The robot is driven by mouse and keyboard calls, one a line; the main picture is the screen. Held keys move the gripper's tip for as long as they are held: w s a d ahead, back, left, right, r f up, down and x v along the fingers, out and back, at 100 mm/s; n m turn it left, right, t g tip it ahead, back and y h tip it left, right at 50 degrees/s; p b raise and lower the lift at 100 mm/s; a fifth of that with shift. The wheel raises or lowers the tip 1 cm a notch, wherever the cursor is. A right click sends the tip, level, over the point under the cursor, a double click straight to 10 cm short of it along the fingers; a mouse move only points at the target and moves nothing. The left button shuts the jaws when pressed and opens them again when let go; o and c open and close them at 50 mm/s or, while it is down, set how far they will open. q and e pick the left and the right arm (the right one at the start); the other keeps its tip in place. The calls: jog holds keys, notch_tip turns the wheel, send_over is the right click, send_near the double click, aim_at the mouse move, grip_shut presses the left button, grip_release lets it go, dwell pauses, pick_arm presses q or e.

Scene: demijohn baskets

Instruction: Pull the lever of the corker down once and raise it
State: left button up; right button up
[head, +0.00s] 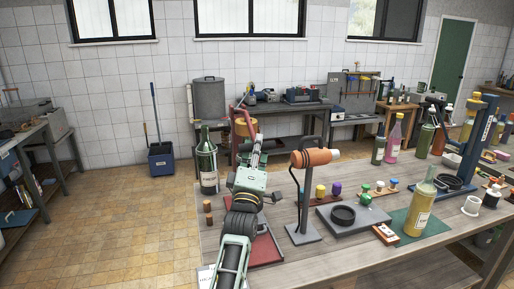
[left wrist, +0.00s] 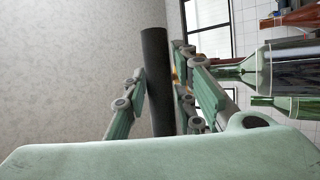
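The corker's red base (head: 268,250) stands on the near left of the table, and red frame parts (head: 239,118) show above and behind my gripper in the head view. My left gripper (head: 256,150) is raised over this base and hides much of the corker. In the left wrist view a dark cylindrical bar (left wrist: 157,80), which looks like the lever's handle, stands between the two fingers of my left gripper (left wrist: 160,85). The fingers lie close on both sides of it and look shut on it. My right gripper is not in view.
An orange-brown cylinder (head: 312,157) on a grey stand is close on the right. A yellowish bottle (head: 420,208) stands on a green mat (head: 432,228).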

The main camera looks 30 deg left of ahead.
pick_arm(q)
grip_shut()
